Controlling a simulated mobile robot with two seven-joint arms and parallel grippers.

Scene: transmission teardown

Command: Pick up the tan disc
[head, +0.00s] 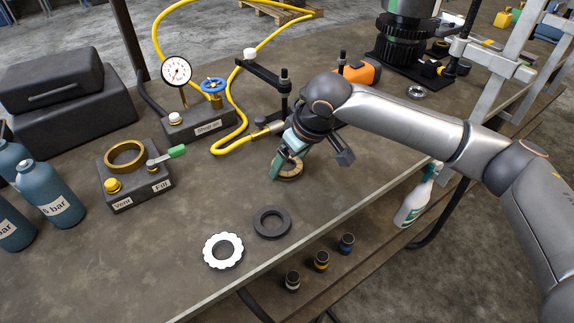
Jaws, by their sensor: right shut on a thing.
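The tan disc (291,168) is a ring with a tan, segmented face, near the middle of the table. My right gripper (279,168) reaches down to it from the right, with its teal fingers at the disc's left side. The gripper is shut on the disc and hides part of it. The disc looks to be at or just above the table top; I cannot tell which. My left gripper is not in view.
A dark ring (271,223) and a white toothed ring (223,251) lie near the front edge. A yellow hose (231,148) and a gauge block (197,120) stand behind. A vent and fill block (133,180) is at left. A spray bottle (413,203) stands beyond the edge.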

